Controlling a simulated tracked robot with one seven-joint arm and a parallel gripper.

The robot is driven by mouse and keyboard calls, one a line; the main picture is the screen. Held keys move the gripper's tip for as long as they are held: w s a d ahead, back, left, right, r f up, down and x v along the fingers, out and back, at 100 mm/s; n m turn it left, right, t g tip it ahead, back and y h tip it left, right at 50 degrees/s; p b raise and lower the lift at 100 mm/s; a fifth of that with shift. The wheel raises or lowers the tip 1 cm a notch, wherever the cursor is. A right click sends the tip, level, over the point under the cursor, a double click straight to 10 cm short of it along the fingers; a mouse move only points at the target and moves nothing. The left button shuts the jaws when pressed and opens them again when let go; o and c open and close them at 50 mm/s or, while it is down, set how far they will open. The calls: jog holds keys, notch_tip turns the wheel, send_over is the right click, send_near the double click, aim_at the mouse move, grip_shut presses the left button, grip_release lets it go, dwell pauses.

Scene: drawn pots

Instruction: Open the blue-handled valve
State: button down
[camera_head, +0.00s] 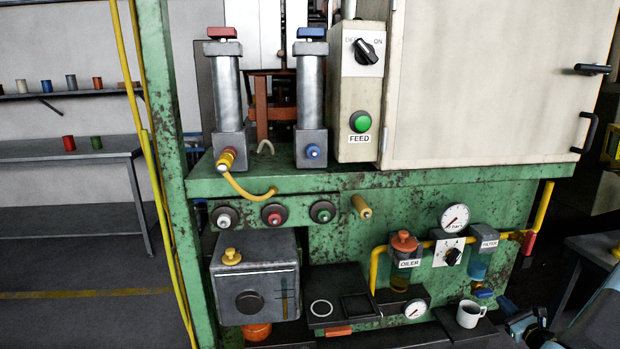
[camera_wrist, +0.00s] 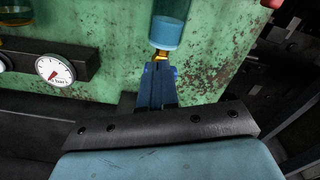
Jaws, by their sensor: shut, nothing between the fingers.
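A small blue handle (camera_head: 483,293) sits under the bowl of the unit labelled FILTER (camera_head: 484,240), low on the right of the green machine in the head view. In the wrist view the clear bowl with blue liquid (camera_wrist: 168,32) and its brass fitting (camera_wrist: 161,55) are just beyond my fingertips. Bits of blue show on both sides of the fingertips; the rest of the handle is hidden there. My gripper (camera_wrist: 159,68) is shut and empty, close below the fitting; I cannot tell whether it touches. In the head view my gripper (camera_head: 507,305) is right of and slightly below the handle.
A white mug (camera_head: 469,313) stands on the low ledge left of my gripper. A dial gauge (camera_head: 415,309) is left of it, and the oiler (camera_head: 404,243) with yellow pipes is above. A red-handled part (camera_head: 528,242) hangs on the yellow pipe at the right.

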aim_at(484, 293)
jog(key=m, duration=0.2)
jog(key=a+m, duration=0.1)
jog(key=m, duration=0.1)
jog(key=shift+s+f, duration=0.25)
jog(key=shift+s, duration=0.05)
jog(key=w, duration=0.6)
jog(key=shift+w+a, duration=0.2)
jog(key=shift+w, duration=0.2)
jog(key=shift+d+f, duration=0.25)
jog(key=shift+f, duration=0.3)
dwell(1.0)
jog(key=shift+d+r, duration=0.15)
jog(key=shift+d, duration=0.5)
jog(key=shift+w+d, duration=0.1)
jog(key=shift+d, duration=0.55)
dwell(0.5)
